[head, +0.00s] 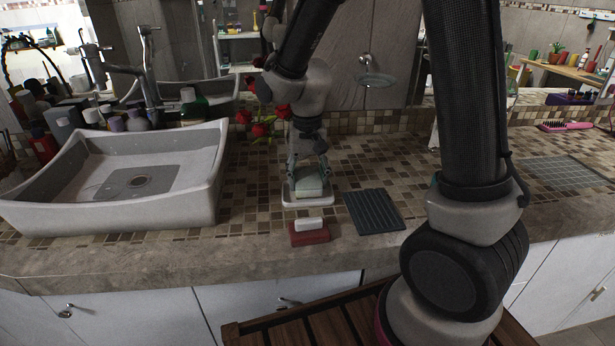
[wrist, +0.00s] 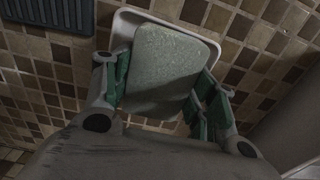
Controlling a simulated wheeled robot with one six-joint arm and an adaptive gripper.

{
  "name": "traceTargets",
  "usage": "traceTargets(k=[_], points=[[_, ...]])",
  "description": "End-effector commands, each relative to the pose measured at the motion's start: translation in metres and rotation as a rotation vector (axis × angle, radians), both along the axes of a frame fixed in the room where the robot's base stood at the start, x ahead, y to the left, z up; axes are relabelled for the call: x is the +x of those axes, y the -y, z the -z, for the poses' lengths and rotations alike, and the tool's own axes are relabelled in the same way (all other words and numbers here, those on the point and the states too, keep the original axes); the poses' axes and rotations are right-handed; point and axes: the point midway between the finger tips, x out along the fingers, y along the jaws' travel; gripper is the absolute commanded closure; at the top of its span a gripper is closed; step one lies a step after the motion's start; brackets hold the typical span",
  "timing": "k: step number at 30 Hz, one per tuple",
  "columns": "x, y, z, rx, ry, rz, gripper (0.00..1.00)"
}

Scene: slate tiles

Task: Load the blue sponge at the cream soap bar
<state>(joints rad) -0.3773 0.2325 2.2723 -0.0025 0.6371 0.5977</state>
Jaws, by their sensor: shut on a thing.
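My gripper (head: 308,168) points down over a white soap dish (head: 290,199) and is shut on a pale blue-green block, the sponge (head: 309,184). In the wrist view the sponge (wrist: 170,65) sits between the green finger pads, its broad speckled face toward the camera. The white dish (wrist: 119,31) shows around its upper and left edges. In the head view a paler cream strip, perhaps the soap bar (head: 309,193), shows at the sponge's lower edge within the dish. I cannot tell whether the two touch; the sponge hides most of what lies under it.
A red block (head: 309,237) with a white bar (head: 309,224) on it lies in front of the dish. A dark ribbed mat (head: 373,211) lies to the right. A grey basin (head: 190,190) stands left. Red flowers (head: 262,128) are behind.

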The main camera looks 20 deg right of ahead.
Motion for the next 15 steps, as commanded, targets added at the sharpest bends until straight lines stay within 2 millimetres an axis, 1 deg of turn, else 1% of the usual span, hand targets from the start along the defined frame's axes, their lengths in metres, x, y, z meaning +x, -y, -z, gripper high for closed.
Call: traceTargets(k=[2, 15], points=[[0.000, 0.000, -0.004, 0.000, -0.001, 0.000, 0.62], [0.000, 0.000, -0.043, 0.001, 0.001, 0.000, 0.62]])
